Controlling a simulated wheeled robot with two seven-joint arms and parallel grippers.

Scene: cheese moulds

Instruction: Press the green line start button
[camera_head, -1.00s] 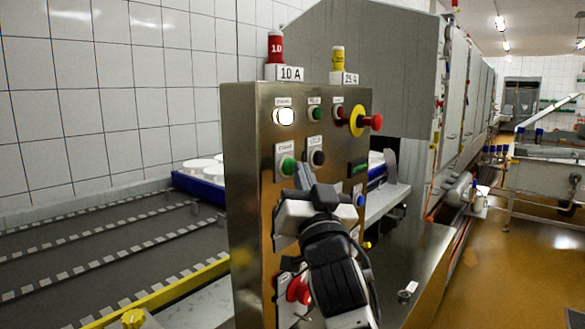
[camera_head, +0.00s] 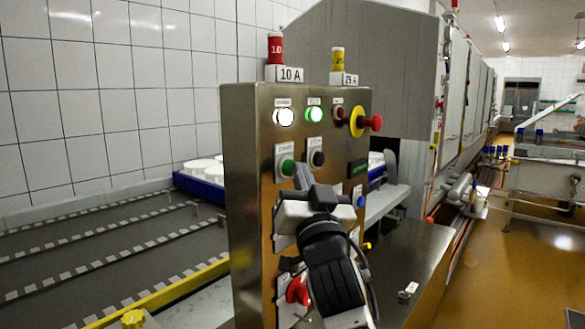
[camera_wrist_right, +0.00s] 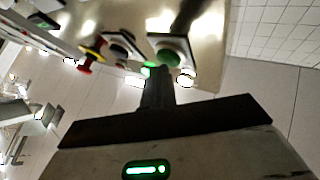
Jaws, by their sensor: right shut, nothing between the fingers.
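The green start button (camera_head: 287,165) sits on a white plate on the front of a steel control panel (camera_head: 250,200). A black button (camera_head: 318,158) is to its right. My right gripper (camera_head: 302,178) is shut and empty, its tip just below and right of the green button. In the right wrist view the shut fingers (camera_wrist_right: 157,88) point at the panel, close to the green button (camera_wrist_right: 171,58). Whether they touch it cannot be told. A white lamp (camera_head: 286,116) and a green lamp (camera_head: 314,114) above are lit. My left gripper is not in view.
A red knob on a yellow collar (camera_head: 358,121) is at the panel's upper right. A red knob (camera_head: 298,289) is low on the panel behind my arm. A conveyor (camera_head: 100,250) with a yellow rail runs left.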

